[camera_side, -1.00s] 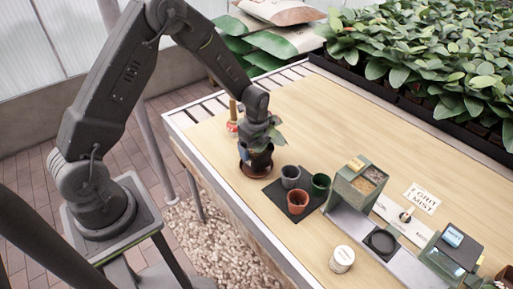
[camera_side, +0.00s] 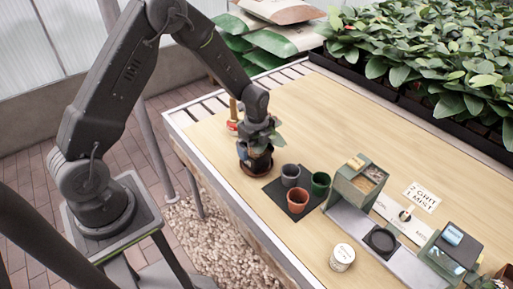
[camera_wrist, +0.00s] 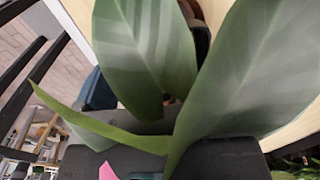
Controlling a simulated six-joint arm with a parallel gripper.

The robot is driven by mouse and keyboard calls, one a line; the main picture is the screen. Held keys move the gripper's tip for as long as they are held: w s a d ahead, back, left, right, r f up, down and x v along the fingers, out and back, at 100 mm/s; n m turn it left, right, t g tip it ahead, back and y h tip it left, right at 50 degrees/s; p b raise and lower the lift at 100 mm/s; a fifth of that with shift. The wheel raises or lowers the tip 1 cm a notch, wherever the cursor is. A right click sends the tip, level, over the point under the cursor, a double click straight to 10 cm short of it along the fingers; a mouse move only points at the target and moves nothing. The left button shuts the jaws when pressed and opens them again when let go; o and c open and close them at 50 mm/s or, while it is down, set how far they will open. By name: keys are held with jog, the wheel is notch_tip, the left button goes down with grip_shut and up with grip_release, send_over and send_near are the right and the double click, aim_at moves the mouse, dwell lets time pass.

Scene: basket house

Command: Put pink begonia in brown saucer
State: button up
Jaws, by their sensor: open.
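My gripper (camera_side: 258,147) is low over the near left part of the table, around a potted plant. In the side view the plant's green leaves (camera_side: 278,139) stick out to the right of the gripper. A dark reddish-brown round shape (camera_side: 257,169) under the gripper looks like the saucer with a pot on it; the gripper hides much of it. The jaws are open, but the side view cannot show whether they touch the pot. In the wrist view large green leaves (camera_wrist: 145,55) fill the middle, and a small pink piece (camera_wrist: 108,171) shows at the bottom edge.
Right of the plant, grey (camera_side: 290,174), green (camera_side: 320,183) and terracotta (camera_side: 297,200) pots stand on a dark mat (camera_side: 275,192). A red-and-wood tool (camera_side: 233,127) lies behind the gripper. A white tin (camera_side: 342,258) stands in front. The table's far middle is clear.

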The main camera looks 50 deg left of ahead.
aim_at(256, 151)
notch_tip(256, 151, up, 12)
jog(key=s+d+r+n+t, duration=0.35)
jog(key=s+r+n, duration=0.55)
jog(key=r, duration=0.4)
jog(key=s+d+r+n+t, duration=0.2)
jog(key=s+d+r+n, duration=0.1)
jog(key=s+n, duration=0.6)
jog(key=s, duration=0.4)
jog(key=shift+s+d, duration=0.2)
jog(key=shift+s, duration=0.15)
